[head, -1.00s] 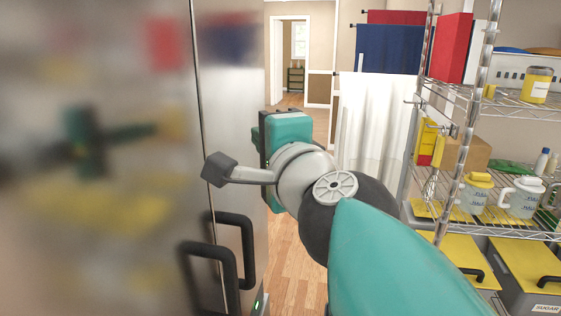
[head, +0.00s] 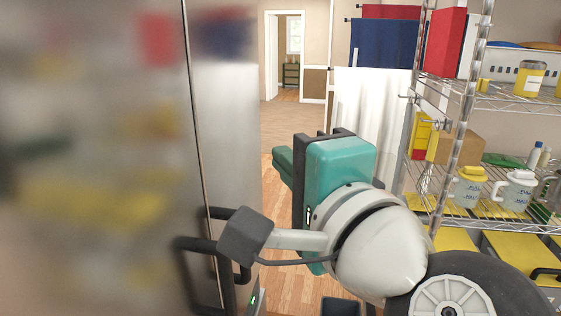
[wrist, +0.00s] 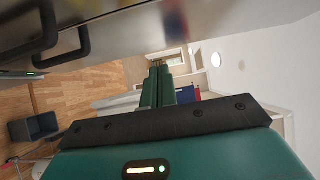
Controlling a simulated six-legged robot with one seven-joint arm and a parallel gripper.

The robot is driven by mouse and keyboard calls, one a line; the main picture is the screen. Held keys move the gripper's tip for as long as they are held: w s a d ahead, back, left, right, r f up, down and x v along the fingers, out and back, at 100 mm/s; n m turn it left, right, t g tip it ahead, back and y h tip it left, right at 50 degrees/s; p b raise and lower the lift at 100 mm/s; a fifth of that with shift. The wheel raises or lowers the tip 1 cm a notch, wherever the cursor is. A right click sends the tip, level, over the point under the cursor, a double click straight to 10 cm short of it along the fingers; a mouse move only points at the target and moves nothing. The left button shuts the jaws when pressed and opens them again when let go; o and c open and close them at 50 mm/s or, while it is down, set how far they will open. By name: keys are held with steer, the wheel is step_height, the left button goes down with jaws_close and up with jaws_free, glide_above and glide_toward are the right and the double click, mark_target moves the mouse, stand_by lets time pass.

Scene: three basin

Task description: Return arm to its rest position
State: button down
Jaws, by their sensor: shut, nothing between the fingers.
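My gripper shows in the wrist view with its two green fingers (wrist: 158,85) side by side and shut, with nothing between them. My arm's grey and black joints fill the lower right of the head view.
A steel fridge (head: 100,150) with a black handle (head: 245,255) stands close on the left. A wire shelf rack (head: 500,205) with jugs and bins stands on the right. A wooden floor and a doorway (head: 285,60) lie ahead between them.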

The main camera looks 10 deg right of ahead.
steer(key=shift+f, duration=0.1)
steer(key=d+f+n+g+h, duration=0.1)
steer(key=d+f+n+g, duration=0.2)
steer(key=f, duration=0.7)
steer(key=d+f+n+g+h, duration=0.2)
steer(key=d+f+n+g, duration=0.2)
steer(key=f, duration=0.6)
steer(key=d+f+n+g+h, duration=0.2)
steer(key=d+f+n+g, duration=0.2)
steer(key=f+n, duration=0.3)
step_height(320, 180, down, 3)
steer(key=shift+s+d+r+n+g, duration=0.1)
steer(key=shift+s+d+n+g, duration=0.05)
steer(key=shift+s+n+g, duration=0.2)
